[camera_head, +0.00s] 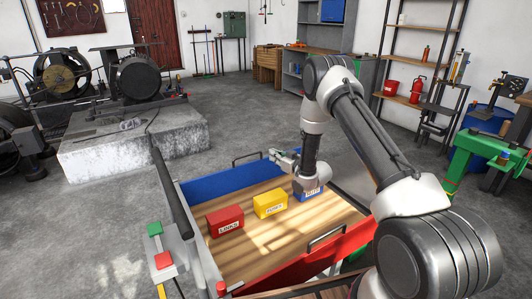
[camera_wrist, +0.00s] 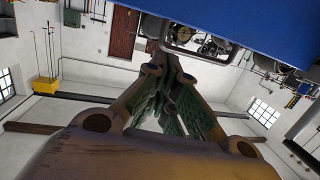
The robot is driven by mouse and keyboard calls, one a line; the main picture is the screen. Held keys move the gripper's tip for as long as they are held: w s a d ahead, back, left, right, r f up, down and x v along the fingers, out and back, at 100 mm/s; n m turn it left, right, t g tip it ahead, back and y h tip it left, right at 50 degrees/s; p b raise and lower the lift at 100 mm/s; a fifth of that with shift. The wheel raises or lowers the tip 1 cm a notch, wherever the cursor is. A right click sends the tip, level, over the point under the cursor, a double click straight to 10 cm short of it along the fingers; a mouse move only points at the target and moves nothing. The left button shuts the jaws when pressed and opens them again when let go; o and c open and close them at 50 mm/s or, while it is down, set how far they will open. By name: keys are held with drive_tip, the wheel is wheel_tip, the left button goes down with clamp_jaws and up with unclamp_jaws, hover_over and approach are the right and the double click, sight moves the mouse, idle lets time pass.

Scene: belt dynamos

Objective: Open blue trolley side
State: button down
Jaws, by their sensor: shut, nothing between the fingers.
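The trolley has a wooden deck (camera_head: 285,232) with a blue side (camera_head: 220,182) along its far edge. The blue side appears upright, with a dark handle (camera_head: 247,157) at its top edge. My gripper (camera_head: 283,157) is by the right end of the blue side, close to its top; I cannot tell whether it touches. In the wrist view my gripper's fingers (camera_wrist: 170,68) are together, with nothing visible between them. A large blue surface (camera_wrist: 250,22), which looks like the blue side, fills the upper right of that view. The latch, if any, is hidden.
A red box (camera_head: 225,220), a yellow box (camera_head: 270,203) and a blue box (camera_head: 306,193) stand on the deck. A red side (camera_head: 315,260) runs along the near edge. A concrete block (camera_head: 135,150) with machinery stands at left. Floor beyond the blue side is clear.

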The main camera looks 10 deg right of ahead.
drive_tip(key=x, duration=0.6)
drive_tip(key=shift+w+a, duration=0.2)
drive_tip(key=shift+w, duration=0.05)
